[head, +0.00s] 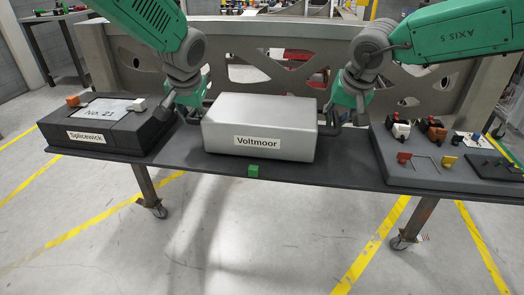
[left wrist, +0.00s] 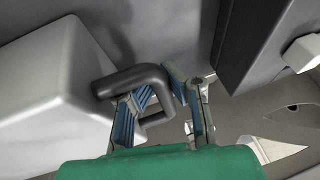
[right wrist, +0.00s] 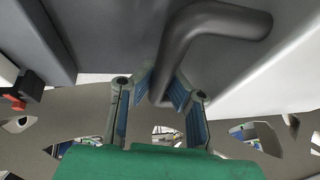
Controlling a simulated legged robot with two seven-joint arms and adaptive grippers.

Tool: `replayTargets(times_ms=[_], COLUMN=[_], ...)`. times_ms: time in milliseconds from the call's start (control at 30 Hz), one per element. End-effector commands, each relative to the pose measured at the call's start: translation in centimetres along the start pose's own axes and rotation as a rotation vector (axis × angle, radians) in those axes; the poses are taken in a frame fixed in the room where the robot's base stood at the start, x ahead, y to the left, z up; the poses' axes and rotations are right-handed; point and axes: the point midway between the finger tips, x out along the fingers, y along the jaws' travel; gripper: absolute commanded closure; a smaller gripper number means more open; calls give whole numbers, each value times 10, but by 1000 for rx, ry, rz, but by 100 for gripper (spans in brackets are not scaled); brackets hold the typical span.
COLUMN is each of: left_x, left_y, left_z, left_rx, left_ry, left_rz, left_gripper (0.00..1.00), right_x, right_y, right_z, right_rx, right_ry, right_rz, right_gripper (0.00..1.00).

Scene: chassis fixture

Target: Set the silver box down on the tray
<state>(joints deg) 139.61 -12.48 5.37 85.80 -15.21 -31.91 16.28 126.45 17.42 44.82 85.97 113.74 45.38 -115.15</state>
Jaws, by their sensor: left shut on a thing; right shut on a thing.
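The silver box (head: 260,125), labelled "Voltmoor", is at the middle of the dark flat top of a wheeled cart (head: 225,167). It looks level; I cannot tell whether it touches the top. No separate tray stands out. My left gripper (head: 186,108) is shut on the box's left dark handle, which also shows in the left wrist view (left wrist: 130,80) between the fingers. My right gripper (head: 342,112) is shut on the right dark handle, seen in the right wrist view (right wrist: 195,35). The box's underside is hidden.
A dark "Splicewick" unit (head: 100,135) stands close on the left. A grey board (head: 400,172) with small parts lies on the right. A grey perforated frame (head: 280,68) stands behind.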

Motion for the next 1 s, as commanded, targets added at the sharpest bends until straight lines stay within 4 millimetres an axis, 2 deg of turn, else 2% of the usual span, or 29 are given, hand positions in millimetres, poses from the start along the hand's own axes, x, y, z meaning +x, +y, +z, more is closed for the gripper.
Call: replayTargets(times_ms=[167,200,233,633,767,1000], left_x=[9,9,8,3,-16,-68], left_y=[2,2,2,2,2,2], left_z=[3,4,3,2,1,1], left_rx=[-1,0,0,0,0,-1], left_ry=[4,0,0,0,4,5], left_rz=[-1,0,0,0,0,-1], left_gripper=[100,84,74,74,74,74], right_x=[9,9,8,9,8,9], right_y=[2,2,2,2,2,2], right_z=[3,4,3,3,3,3], right_rx=[0,0,0,0,0,0], right_ry=[4,0,0,-1,-1,-1], right_rz=[-2,0,0,0,0,0], right_gripper=[100,83,72,72,72,72])
